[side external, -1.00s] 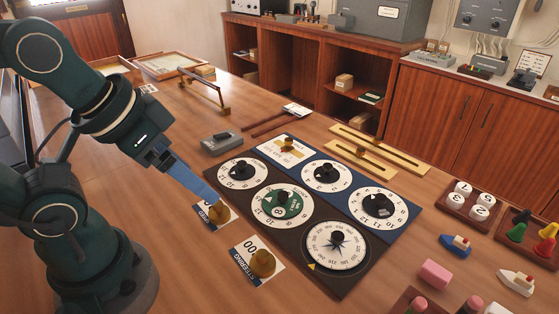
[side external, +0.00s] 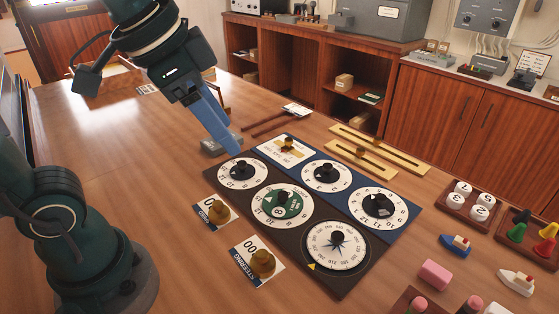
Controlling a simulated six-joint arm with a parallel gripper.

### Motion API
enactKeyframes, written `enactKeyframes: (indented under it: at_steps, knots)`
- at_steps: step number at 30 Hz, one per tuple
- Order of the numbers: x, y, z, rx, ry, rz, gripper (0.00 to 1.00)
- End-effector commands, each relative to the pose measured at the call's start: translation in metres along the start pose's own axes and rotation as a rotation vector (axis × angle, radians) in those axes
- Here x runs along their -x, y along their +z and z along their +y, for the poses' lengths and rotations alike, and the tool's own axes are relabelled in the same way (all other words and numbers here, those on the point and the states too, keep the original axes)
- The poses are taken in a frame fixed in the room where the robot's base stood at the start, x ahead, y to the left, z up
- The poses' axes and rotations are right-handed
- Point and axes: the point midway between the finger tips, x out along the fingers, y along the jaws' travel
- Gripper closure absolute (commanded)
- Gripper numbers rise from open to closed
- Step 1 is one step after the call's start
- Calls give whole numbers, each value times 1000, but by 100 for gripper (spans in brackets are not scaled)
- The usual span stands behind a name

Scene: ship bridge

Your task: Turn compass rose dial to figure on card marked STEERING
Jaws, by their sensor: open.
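My gripper (side external: 232,146) is open and empty, above the table near the grey box, well up and left of the compass dial.
Other dials, including a green-centred one (side external: 279,208), share the board. A second card (side external: 206,212) with a brass weight (side external: 219,208) lies to its left. A grey box (side external: 222,144) and brass slide rails (side external: 380,148) stand behind. Pegs and toy boats (side external: 457,245) are at right.

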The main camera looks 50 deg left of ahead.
Motion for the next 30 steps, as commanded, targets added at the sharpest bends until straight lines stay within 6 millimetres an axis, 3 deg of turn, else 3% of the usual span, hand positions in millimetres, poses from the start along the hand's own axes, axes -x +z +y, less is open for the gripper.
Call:
enactKeyframes:
  at_steps: [3,8,15,19,24,30]
  knots:
    - [-7,-32,-1,-126,36,-38,40]
    - [-26,-67,5,-283,86,-88,40]
    - [-76,-105,27,-487,168,-169,40]
    - [-112,-114,46,-577,214,-218,40]
    - [-154,-112,72,-644,262,-282,40]
    - [-183,-96,90,-677,299,-349,40]
